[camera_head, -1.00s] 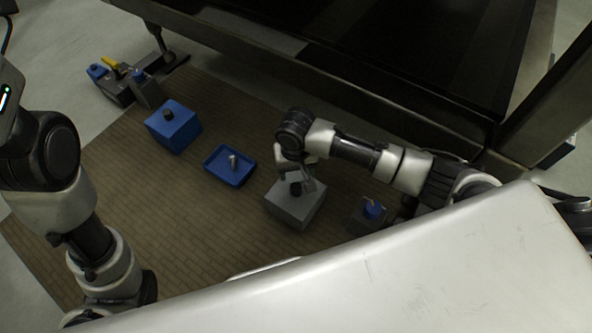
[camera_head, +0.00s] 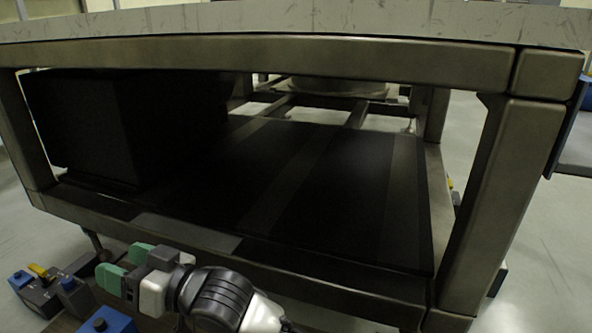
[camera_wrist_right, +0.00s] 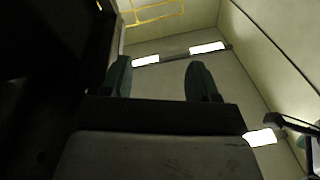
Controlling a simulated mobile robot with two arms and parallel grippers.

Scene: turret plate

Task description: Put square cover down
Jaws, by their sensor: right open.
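My right gripper (camera_head: 125,266) is raised in front of the dark table frame at the lower left of the head view. Its green fingers are apart with nothing between them. The right wrist view shows the same two fingers (camera_wrist_right: 160,80) spread and empty, facing a wall and ceiling lights. A blue box-like piece with a dark knob (camera_head: 110,320) is cut off by the bottom edge of the head view, below the gripper. I cannot tell if it is the square cover. The grey square piece is out of view now. My left gripper is not in view.
A metal-framed table (camera_head: 300,52) with a dark lower shelf (camera_head: 330,200) fills most of the head view. Small grey blocks with blue and yellow parts (camera_head: 40,285) stand at the lower left. Pale floor (camera_head: 480,150) shows at the right.

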